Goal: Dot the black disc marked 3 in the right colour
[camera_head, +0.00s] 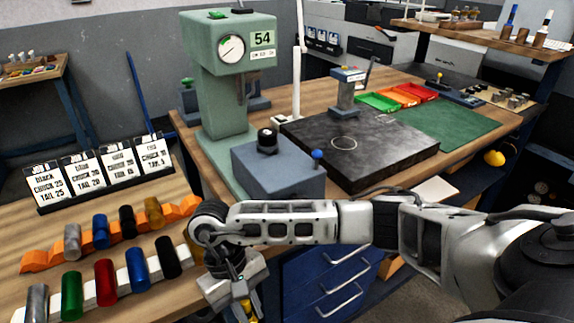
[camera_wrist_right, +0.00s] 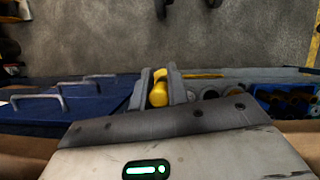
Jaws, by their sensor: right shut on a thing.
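My right gripper (camera_head: 244,306) hangs at the lower middle of the head view, off the front of the left bench. It is shut on a yellow thing (camera_head: 251,319), whose lower end is cut off by the picture edge. In the right wrist view the yellow thing (camera_wrist_right: 158,94) sits between the two grey fingers (camera_wrist_right: 158,88). I cannot tell what it is. I see no black disc with a readable 3. My left gripper is not in view.
Coloured cylinders lie in a white rack (camera_head: 88,293) and an orange rack (camera_head: 38,259), below several job cards (camera_head: 105,172). The green gauge stand (camera_head: 225,100) shows 54. A dark plate (camera_head: 385,150), red and green trays (camera_head: 408,95) and a green mat (camera_head: 440,133) lie beyond my arm.

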